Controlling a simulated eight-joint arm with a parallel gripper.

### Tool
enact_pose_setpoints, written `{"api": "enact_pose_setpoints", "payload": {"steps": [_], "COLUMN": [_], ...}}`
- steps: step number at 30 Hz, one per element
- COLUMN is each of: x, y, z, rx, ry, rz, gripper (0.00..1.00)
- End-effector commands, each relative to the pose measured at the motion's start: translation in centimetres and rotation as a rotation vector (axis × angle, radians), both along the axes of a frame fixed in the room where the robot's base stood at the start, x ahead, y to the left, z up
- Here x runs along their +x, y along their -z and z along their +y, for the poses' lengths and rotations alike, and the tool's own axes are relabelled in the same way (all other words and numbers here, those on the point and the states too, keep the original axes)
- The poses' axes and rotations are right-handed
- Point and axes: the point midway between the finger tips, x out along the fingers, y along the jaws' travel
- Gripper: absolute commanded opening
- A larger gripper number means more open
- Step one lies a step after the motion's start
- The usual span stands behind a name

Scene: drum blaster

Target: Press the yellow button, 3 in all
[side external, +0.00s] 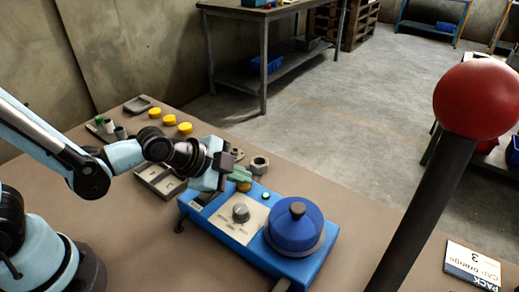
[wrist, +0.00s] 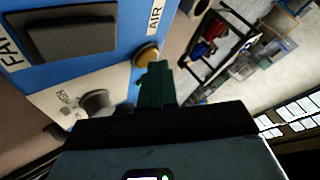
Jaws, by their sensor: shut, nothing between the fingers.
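The blue machine (side external: 222,220) stands on the brown table. Its yellow button (side external: 243,187) is on the far edge of the top, partly hidden by my gripper. In the wrist view the yellow button (wrist: 148,54) shows next to the AIR label, just left of the fingertips. My gripper (side external: 239,173) has green fingers, shut and empty, right at the button. The fingers also show in the wrist view (wrist: 157,70). I cannot tell whether they touch the button.
The machine has a grey knob (side external: 241,212), a teal button (side external: 265,196) and a blue dome (side external: 295,226) with a black top. Several loose yellow discs (side external: 169,120) lie at the back left. A red ball on a black post (side external: 484,97) stands at the right. A hex nut (side external: 260,165) lies behind.

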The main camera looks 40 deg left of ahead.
Motion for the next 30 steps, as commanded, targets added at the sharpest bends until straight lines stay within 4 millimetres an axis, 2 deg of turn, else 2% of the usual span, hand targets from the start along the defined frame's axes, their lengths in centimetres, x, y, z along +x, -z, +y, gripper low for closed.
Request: {"api": "enact_pose_setpoints", "payload": {"steps": [12, 25, 30], "x": [-0.1, 0.0, 0.0], "y": [-1.5, -1.9, -3.1], "z": [0.0, 0.0, 0.0], "rx": [0.001, 0.000, 0.000], "ry": [0.000, 0.000, 0.000], "rz": [0.001, 0.000, 0.000], "gripper": [0.00, 0.00, 0.00]}}
